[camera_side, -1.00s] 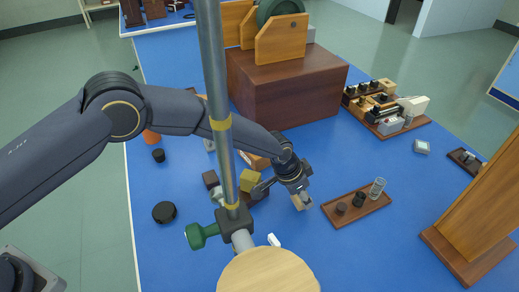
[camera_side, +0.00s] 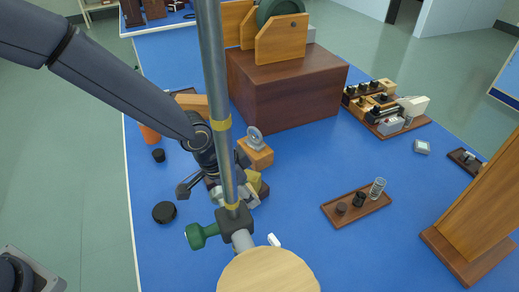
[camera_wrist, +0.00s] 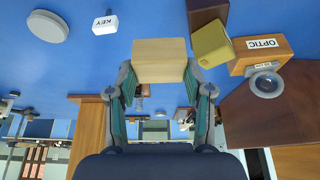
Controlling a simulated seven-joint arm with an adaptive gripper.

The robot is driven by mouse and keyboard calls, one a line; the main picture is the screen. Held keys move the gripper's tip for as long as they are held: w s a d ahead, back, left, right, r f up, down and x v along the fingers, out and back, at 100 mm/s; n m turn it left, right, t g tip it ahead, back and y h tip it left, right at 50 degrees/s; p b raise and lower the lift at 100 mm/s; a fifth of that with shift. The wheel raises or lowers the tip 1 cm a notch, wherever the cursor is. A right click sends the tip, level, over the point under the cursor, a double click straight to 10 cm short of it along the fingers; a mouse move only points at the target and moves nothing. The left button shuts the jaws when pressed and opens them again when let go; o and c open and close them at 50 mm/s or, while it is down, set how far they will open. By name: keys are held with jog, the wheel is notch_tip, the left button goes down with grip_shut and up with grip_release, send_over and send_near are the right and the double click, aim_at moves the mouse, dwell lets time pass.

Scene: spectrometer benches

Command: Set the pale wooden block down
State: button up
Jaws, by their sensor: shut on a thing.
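In the wrist view my gripper (camera_wrist: 161,88) is shut on the pale wooden block (camera_wrist: 158,52), with one finger on each side of it. Blue bench top shows around the block. I cannot tell whether its underside touches the bench. In the side view my gripper (camera_side: 212,186) is low, left of the yellow block (camera_side: 254,182) and partly behind the upright metal pole. The pole and fingers make the held block hard to pick out there. The yellow block also shows to the right of the held block in the wrist view (camera_wrist: 211,44).
An orange block marked OPTIC (camera_wrist: 265,51) with a round lens and a dark block (camera_wrist: 207,12) are close by. A white KEY piece (camera_wrist: 105,25) and grey disc (camera_wrist: 47,26) lie left. A wooden tray (camera_side: 357,208) stands right, with clear blue bench (camera_side: 295,180) between.

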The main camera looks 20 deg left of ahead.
jog(key=w+a+f+n+y, duration=0.1)
jog(key=a+n, duration=0.2)
jog(key=a, duration=0.7)
jog(key=a+f+n+t+y, duration=0.1)
jog(key=a+n, duration=0.1)
jog(key=a, duration=0.8)
jog(key=w+a+f+n+y, duration=0.1)
jog(key=a+f+n, duration=0.15)
jog(key=a, duration=0.75)
jog(key=shift+n, duration=0.45)
jog(key=f, duration=0.3)
jog(key=a+f, duration=0.1)
jog(key=f, duration=0.2)
jog(key=shift+a+f, duration=0.15)
jog(key=shift+f, duration=0.35)
jog(key=shift+f, duration=0.15)
jog(key=o, duration=1)
jog(key=shift+o, duration=0.2)
